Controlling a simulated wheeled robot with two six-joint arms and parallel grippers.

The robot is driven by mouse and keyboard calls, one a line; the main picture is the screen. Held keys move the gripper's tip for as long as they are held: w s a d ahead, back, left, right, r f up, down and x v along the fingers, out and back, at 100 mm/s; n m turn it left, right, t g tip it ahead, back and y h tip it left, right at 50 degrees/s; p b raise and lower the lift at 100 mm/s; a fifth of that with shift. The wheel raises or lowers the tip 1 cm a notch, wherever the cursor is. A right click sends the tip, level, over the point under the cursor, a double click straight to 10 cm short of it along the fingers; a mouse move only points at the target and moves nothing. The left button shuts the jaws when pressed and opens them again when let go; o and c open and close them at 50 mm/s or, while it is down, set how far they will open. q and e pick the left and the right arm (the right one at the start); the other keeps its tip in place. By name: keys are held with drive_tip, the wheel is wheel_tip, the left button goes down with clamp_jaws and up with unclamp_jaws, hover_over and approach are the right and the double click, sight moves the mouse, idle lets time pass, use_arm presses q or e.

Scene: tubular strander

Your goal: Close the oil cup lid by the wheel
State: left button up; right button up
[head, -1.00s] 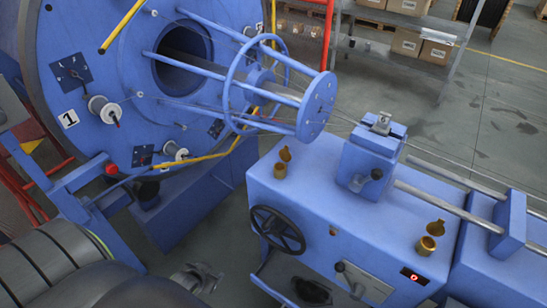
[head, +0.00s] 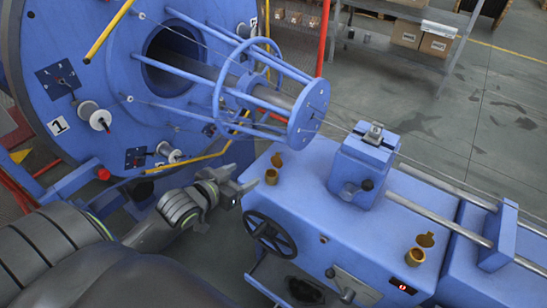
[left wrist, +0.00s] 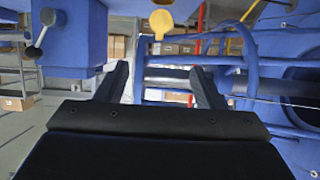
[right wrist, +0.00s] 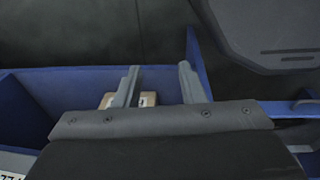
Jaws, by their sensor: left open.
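The brass oil cup by the wheel (head: 271,176) stands on the blue cabinet top near its left edge. Its lid (head: 277,160) is open and tilted up. The black handwheel (head: 270,233) is on the cabinet front. My left gripper (head: 247,185) is open and empty, just left of the cup and apart from it. My right gripper (right wrist: 158,72) is open and empty in the right wrist view, outside the head view.
A second oil cup (head: 415,256) with an open lid stands further right on the cabinet. A blue clamp block (head: 361,170) with a lever stands between the cups.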

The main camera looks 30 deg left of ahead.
sight(277, 158)
use_arm(q)
drive_tip(key=x, duration=1.5)
drive_tip(key=shift+w+f, duration=0.15)
drive_tip(key=shift+w, duration=0.2)
drive_tip(key=c, duration=1)
drive_tip(key=shift+s+f+t+b, duration=0.25)
drive_tip(key=shift+t+b, duration=0.15)
drive_tip(key=shift+b, duration=0.25)
drive_tip(key=t+b, duration=0.1)
drive_tip(key=b, duration=0.2)
drive_tip(key=s+t+b, duration=0.1)
drive_tip(key=t+b, duration=0.1)
drive_tip(key=b, duration=0.1)
drive_tip(key=f+t+b, duration=0.1)
drive_tip(key=b, duration=0.3)
drive_tip(key=shift+s+f+t, duration=0.1)
drive_tip(key=shift+s+t, duration=0.2)
drive_tip(key=shift+s, duration=0.1)
drive_tip(key=shift+s+t+h+b, duration=0.35)
drive_tip(key=shift+t+b, duration=0.55)
drive_tip(key=shift+b, duration=0.7)
